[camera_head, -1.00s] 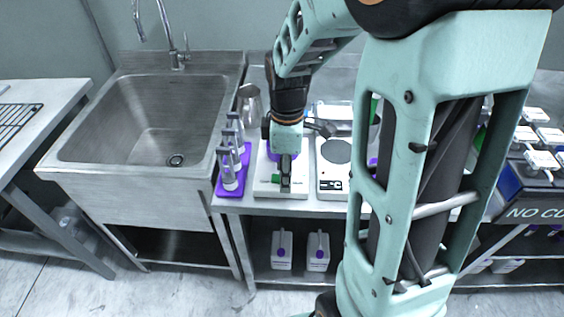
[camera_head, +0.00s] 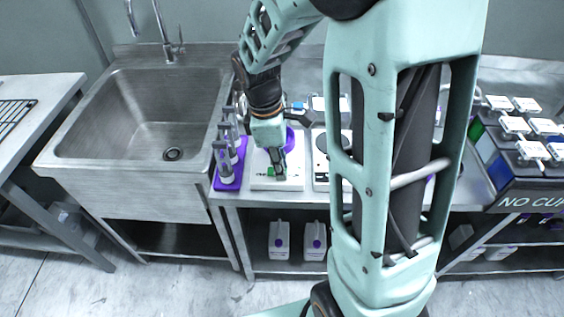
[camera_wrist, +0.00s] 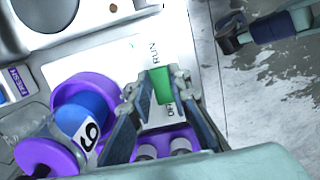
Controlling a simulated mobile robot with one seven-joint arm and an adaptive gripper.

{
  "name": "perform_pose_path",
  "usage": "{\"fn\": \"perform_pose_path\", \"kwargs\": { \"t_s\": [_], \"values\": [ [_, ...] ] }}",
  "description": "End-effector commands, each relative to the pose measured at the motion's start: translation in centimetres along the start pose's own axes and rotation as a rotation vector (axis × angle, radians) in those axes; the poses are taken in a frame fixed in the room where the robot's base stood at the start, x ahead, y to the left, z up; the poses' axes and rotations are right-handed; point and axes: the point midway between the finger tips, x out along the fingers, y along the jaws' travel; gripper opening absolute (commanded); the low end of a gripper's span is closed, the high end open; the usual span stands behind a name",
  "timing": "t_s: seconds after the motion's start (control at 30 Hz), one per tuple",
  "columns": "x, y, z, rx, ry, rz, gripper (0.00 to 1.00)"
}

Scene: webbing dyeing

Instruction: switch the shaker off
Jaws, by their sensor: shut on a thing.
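The shaker (camera_head: 259,184) is a white box at the front of the metal bench, right of the sink. It has a purple ring holder (camera_wrist: 73,86) and a green switch (camera_wrist: 160,84) on a plate marked RUN and OFF, the latter partly hidden. My gripper (camera_head: 278,176) reaches down to the shaker's front. In the wrist view, my gripper (camera_wrist: 156,90) has its fingers either side of the switch and is shut on it. The switch's exact position is partly hidden.
A purple rack (camera_head: 230,183) with tubes stands left of the shaker. A white device with a round plate (camera_head: 320,172) is close on its right. The steel sink (camera_head: 140,115) is at left. White jugs (camera_head: 279,240) stand on the shelf below.

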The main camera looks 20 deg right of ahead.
Motion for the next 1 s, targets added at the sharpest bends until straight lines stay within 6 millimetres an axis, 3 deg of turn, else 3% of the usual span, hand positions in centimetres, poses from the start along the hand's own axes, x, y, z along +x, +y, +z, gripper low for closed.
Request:
{"fn": "perform_pose_path", "kwargs": {
  "t_s": [0.3, 0.7, 0.73, 0.9, 1.0],
  "values": [
    [-0.17, -0.12, -0.68, -0.005, -0.217, -0.002, 0.00],
    [-0.22, -0.03, -0.68, 0.001, -0.253, 0.003, 0.00],
    [-0.22, -0.03, -0.68, 0.001, -0.252, 0.003, 0.18],
    [-0.23, -0.01, -0.68, 0.001, -0.252, 0.003, 0.35],
    [-0.23, -0.01, -0.68, 0.001, -0.251, 0.003, 0.35]
  ]
}}
